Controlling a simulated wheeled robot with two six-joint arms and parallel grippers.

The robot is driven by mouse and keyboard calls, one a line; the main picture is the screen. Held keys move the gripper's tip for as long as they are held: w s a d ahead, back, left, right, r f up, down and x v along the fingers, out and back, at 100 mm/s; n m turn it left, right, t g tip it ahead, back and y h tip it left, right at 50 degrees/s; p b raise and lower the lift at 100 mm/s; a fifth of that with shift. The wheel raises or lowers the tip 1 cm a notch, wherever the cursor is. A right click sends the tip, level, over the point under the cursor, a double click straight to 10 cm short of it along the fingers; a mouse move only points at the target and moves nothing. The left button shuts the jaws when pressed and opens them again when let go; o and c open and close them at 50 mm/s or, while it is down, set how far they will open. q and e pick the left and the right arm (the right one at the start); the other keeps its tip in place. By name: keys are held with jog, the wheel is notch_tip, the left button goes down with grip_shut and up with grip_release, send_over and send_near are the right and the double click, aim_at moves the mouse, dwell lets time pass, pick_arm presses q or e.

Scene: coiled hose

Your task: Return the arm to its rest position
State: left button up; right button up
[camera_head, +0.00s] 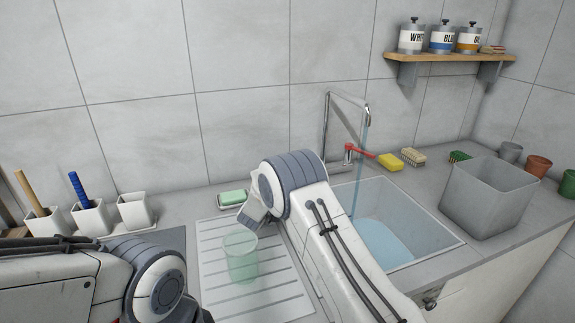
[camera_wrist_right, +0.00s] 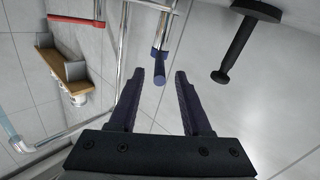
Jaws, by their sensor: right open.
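My right arm (camera_head: 318,235) reaches up from the bottom of the head view, over the strip between drainboard and sink. It is bent, with its wrist part (camera_head: 256,206) angled down to the left. Its fingers cannot be made out there. In the right wrist view my right gripper (camera_wrist_right: 159,82) is open, with two dark fingers apart. A blue-ended rod (camera_wrist_right: 160,65) appears between and beyond the fingertips; nothing shows as gripped. My left arm (camera_head: 75,285) lies across the lower left of the head view; its gripper is outside the picture.
A translucent green cup (camera_head: 241,262) stands on the drainboard (camera_head: 215,290), just below my right wrist. The tap (camera_head: 329,120) runs water into the sink (camera_head: 437,235). A grey bin (camera_head: 487,200) stands right of it. White holders (camera_head: 90,218) with handles are left. A shelf (camera_head: 450,58) hangs above.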

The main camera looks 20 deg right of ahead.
jog(key=shift+v, duration=1)
jog(key=s+f+n+g+y, duration=0.1)
jog(key=s+g+y, duration=0.2)
jog(key=s, duration=0.9)
jog(key=s+f+n+g+y, duration=0.1)
jog(key=s+g, duration=0.4)
jog(key=s, duration=0.7)
jog(key=s+f+n+g+y, duration=0.2)
jog(key=s+y, duration=0.4)
jog(key=s, duration=0.6)
jog(key=shift+s+n+g, duration=0.35)
jog(key=shift+n+g, duration=0.15)
jog(key=shift+g, duration=0.5)
jog(key=s+a+r+n+g+p, duration=0.1)
jog(key=s+a+r+n, duration=0.2)
jog(key=s+a, duration=0.3)
jog(key=s+a+r+n+g+y+p, duration=0.1)
jog(key=s+a+r+n+g, duration=0.1)
jog(key=s+a+r+n, duration=0.2)
jog(key=s+a+r, duration=0.1)
jog(key=s+a, duration=0.2)
jog(key=s, duration=0.1)
jog(key=shift+s+a, duration=0.3)
jog(key=shift+a, duration=0.05)
